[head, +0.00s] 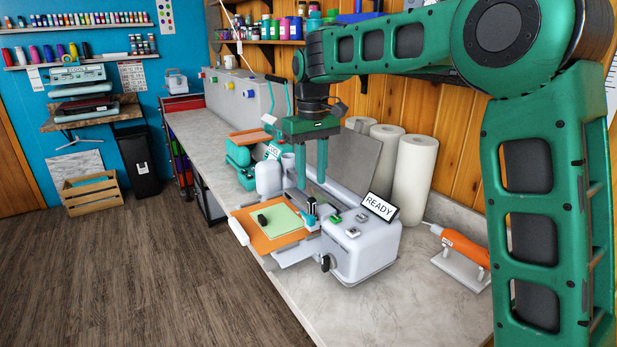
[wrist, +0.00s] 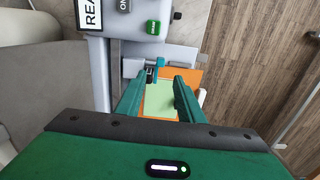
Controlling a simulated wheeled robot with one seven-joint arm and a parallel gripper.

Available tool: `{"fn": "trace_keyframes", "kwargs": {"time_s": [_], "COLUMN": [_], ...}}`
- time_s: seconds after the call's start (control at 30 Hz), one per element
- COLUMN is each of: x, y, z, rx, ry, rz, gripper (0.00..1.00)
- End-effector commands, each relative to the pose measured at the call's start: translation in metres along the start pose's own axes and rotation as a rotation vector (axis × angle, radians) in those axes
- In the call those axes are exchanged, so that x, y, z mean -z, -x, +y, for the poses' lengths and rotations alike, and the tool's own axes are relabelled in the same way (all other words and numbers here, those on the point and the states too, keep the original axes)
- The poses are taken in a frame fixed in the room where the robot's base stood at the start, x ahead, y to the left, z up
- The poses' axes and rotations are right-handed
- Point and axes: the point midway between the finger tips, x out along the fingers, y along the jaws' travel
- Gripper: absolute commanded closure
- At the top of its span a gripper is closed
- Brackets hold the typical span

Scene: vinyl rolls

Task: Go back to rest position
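My gripper (head: 311,183) hangs pointing down above the white machine (head: 352,248) on the counter. Its two green fingers are apart with nothing visible between them, and in the wrist view the open fingers (wrist: 162,85) reach over the machine's work area. The machine carries a READY sign (head: 380,207). An orange board (head: 258,238) with a pale green sheet (head: 284,222) lies at its left side. A small black piece (head: 262,219) rests on the sheet. The green sheet (wrist: 158,103) is partly hidden by the fingers in the wrist view.
White vinyl rolls (head: 414,170) and a grey panel (head: 349,160) stand behind the machine. An orange-handled tool (head: 461,248) lies to its right. A white container (head: 269,179) and teal equipment (head: 240,160) stand farther left. The counter's front right (head: 400,310) is clear.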

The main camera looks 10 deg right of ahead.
Motion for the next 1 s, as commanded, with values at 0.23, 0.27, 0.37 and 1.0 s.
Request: {"fn": "trace_keyframes", "kwargs": {"time_s": [0.23, 0.27, 0.37, 1.0], "x": [-0.041, -0.051, -0.093, -0.383], "y": [0.003, 0.003, 0.002, -0.062], "z": [0.037, 0.045, 0.074, 0.138], "rx": [-0.021, -0.026, -0.040, -0.029], "ry": [-0.094, -0.116, -0.205, -0.773], "rz": [-0.002, -0.002, -0.005, -0.010], "gripper": [0.66, 0.66, 0.66, 0.66]}}
